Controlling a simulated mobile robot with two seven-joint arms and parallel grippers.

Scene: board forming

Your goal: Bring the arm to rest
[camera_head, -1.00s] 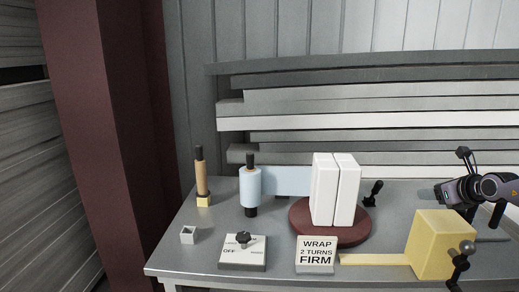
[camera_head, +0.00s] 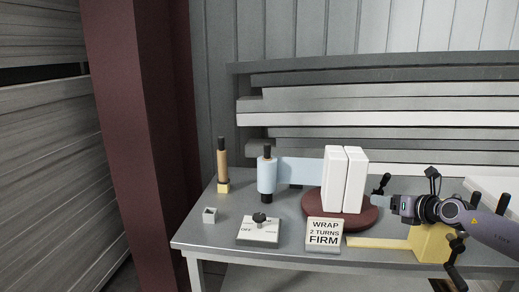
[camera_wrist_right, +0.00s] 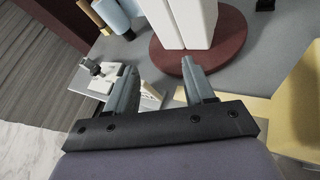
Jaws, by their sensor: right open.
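My right gripper (camera_head: 384,202) reaches in from the right in the head view, just right of the dark red turntable (camera_head: 365,217). In the right wrist view, its two grey fingers (camera_wrist_right: 158,88) are spread with nothing between them. The turntable's edge (camera_wrist_right: 165,66) and the white boards on it (camera_wrist_right: 190,20) lie beyond the fingertips. In the head view, two white boards (camera_head: 345,180) stand upright side by side on the turntable. My left gripper is not in view.
A yellow block (camera_head: 428,243) sits behind my right arm.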

